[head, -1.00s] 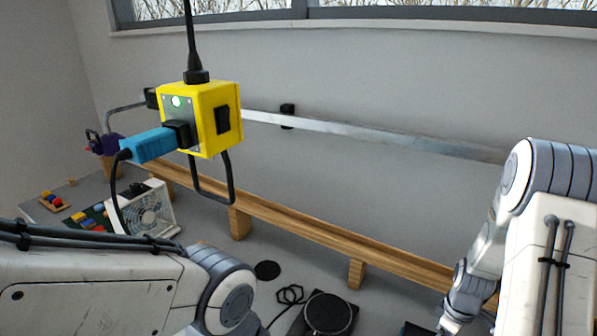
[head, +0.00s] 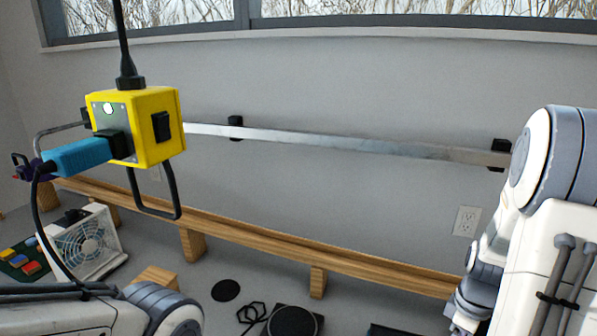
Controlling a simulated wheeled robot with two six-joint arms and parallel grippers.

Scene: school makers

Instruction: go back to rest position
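My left arm (head: 165,305) comes in low from the left; its gripper is not in view. My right arm (head: 545,190) stands at the right edge with its lower links pointing down. Its wrist part (head: 468,308) shows near the bottom, but I cannot make out fingertips or whether the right gripper is open or shut. Nothing is seen held by either arm.
A yellow power box (head: 158,125) hangs from a cable with a blue plug (head: 80,155) in its side. A metal rail (head: 340,144) and wooden beam (head: 250,235) run along the wall. A white fan unit (head: 85,245) and a black round-topped device (head: 292,322) sit below.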

